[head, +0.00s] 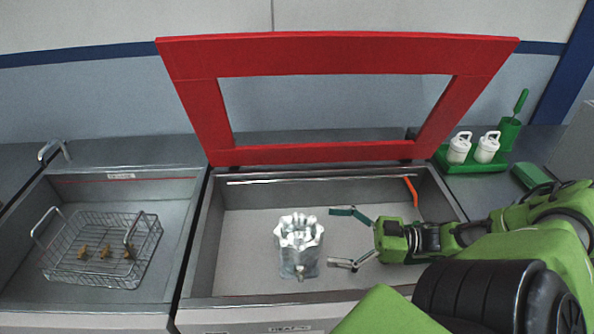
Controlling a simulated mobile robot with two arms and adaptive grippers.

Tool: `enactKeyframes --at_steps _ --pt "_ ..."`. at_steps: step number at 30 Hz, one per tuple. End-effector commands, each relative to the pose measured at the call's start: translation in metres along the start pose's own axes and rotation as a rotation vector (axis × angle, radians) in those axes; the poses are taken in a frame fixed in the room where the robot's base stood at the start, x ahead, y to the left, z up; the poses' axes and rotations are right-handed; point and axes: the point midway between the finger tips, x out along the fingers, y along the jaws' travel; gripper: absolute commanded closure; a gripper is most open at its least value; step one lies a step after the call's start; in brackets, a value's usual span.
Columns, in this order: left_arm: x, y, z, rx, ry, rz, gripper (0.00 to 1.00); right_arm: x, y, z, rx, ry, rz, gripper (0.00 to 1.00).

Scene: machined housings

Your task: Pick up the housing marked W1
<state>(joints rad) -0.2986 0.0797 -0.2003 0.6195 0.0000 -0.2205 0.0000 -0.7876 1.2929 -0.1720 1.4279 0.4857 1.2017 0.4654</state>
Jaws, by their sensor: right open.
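A silvery metal housing (298,247) with a lobed, flanged top stands upright in the middle basin (245,276). I cannot make out a W1 mark on it. My right gripper (336,238) comes in from the right, open. Its two fingers are spread, one toward the back and one toward the front, just right of the housing. The fingertips appear apart from the housing, and nothing is between them. My left gripper is not in view.
A red frame lid (335,154) stands raised behind the basin. An orange hose (411,192) hangs at its back right. The left basin holds a wire basket (147,250) with several small brass parts. White bottles (459,148) stand on a green tray (478,166).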

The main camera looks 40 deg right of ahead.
Motion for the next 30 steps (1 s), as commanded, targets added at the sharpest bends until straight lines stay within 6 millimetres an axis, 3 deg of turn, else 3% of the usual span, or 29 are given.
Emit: enactKeyframes --at_steps 8,21,30 --pt "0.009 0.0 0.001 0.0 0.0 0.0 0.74 0.014 0.0 0.006 -0.001 0.003 -0.001 0.01" --pt "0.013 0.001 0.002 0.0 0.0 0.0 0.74 0.069 -0.006 -0.004 -0.002 0.002 0.0 0.01" --pt "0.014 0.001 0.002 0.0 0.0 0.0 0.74 0.075 -0.006 -0.004 -0.001 -0.001 0.001 0.01"
